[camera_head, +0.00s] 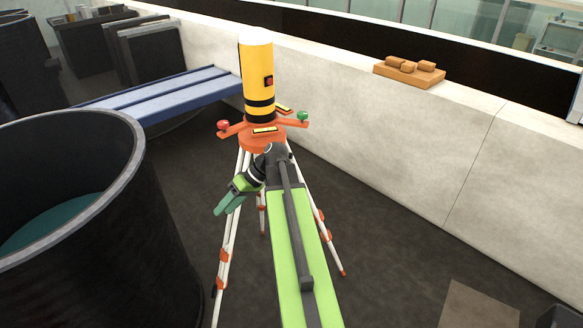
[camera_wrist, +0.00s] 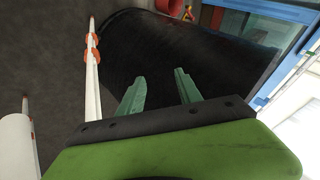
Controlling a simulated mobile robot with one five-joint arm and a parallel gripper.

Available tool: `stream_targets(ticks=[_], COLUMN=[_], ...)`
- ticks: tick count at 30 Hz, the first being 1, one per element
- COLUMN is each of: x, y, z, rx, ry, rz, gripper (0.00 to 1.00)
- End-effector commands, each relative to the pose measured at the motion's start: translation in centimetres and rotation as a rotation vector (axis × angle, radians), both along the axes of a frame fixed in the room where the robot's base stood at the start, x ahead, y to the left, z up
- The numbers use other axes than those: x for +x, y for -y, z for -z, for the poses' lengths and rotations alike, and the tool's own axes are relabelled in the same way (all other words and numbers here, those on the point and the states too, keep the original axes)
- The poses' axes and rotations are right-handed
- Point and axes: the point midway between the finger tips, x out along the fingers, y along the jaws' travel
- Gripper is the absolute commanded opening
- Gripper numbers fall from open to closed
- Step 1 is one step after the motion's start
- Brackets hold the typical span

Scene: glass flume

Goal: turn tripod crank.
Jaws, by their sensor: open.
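The tripod (camera_head: 228,240) stands at the centre of the head view, with white legs and orange clamps. Its orange head (camera_head: 262,138) carries an upright yellow cylinder (camera_head: 256,75) with black bands. A red-knobbed arm (camera_head: 223,126) sticks out left and a green-knobbed arm (camera_head: 303,117) right; I cannot tell which is the crank. My gripper (camera_head: 221,210) is open and empty, below and in front of the tripod head, pointing down-left. In the wrist view my gripper (camera_wrist: 159,77) has its green fingers apart, with a white tripod leg (camera_wrist: 92,75) to their left.
A large black round tub (camera_head: 120,190) stands close at left; its dark side (camera_wrist: 160,45) lies beyond my fingers in the wrist view. A blue bench (camera_head: 175,93) is behind. A pale wall (camera_head: 400,140) bears a wooden tray (camera_head: 408,75).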

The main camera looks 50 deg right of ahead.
Motion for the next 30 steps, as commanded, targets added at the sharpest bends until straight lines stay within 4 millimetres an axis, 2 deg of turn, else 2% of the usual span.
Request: stream_targets(ticks=[1, 4, 6, 9, 12, 16, 20, 26, 30], x=[-0.8, -3.6, -6.6, -11.4, -16.0, -19.5, -20.3, -18.6, -15.6], y=[4.6, 12.7, 18.0, 24.5, 28.9, 31.7, 32.2, 31.2, 29.7], z=[0.5, -1.4, -3.0, -5.2, -7.1, -8.6, -9.1, -9.1, -9.1], rx=[0.045, 0.102, 0.107, 0.073, 0.019, -0.033, -0.046, -0.044, -0.043], ry=[0.097, 0.343, 0.519, 0.748, 0.920, 1.041, 1.069, 1.066, 1.065], rz=[0.033, 0.080, 0.118, 0.171, 0.212, 0.239, 0.244, 0.242, 0.240], gripper=[0.41, 0.41, 0.41, 0.41, 0.41, 0.41, 0.41, 0.41, 0.41])
